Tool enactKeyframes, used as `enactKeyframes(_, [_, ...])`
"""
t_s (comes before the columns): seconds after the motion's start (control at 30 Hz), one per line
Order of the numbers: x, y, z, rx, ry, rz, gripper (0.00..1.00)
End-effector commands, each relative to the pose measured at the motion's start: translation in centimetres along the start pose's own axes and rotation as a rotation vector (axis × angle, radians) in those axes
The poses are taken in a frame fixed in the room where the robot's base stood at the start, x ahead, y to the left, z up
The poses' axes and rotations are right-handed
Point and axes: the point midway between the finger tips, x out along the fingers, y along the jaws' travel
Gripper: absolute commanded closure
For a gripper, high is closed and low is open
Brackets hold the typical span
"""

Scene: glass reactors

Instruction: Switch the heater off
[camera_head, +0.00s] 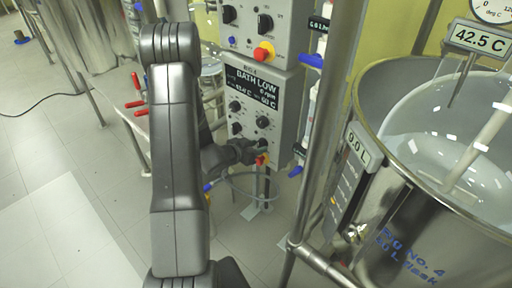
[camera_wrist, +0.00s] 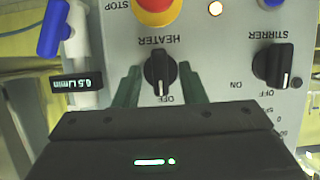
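The heater knob (camera_wrist: 160,74) is a black rotary switch on a grey panel, upside down in the wrist view. Its pale mark appears to face the lower OFF lettering, partly hidden by my gripper. My gripper (camera_wrist: 158,82) has its two green fingers spread, one on each side of the knob, with visible gaps between them and it. In the head view my gripper (camera_head: 258,152) is at the lower part of the grey control box (camera_head: 285,110), and it hides the knob there.
The stirrer knob (camera_wrist: 272,66) is right of the heater knob in the wrist view. A red-and-yellow stop button (camera_wrist: 155,10) is just above the heater label. A blue valve handle (camera_wrist: 54,28) is at left. A steel vessel (camera_head: 400,215) stands right of the box.

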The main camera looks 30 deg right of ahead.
Motion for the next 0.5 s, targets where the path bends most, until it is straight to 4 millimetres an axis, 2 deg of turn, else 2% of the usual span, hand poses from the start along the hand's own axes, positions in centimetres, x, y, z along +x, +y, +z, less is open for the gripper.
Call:
enactKeyframes(0.17, [-1.4,-0.1,0.0,-0.001,0.001,-0.003,0.63])
enactKeyframes(0.5, [-8.9,-0.1,-0.1,-0.001,0.001,-0.005,0.63])
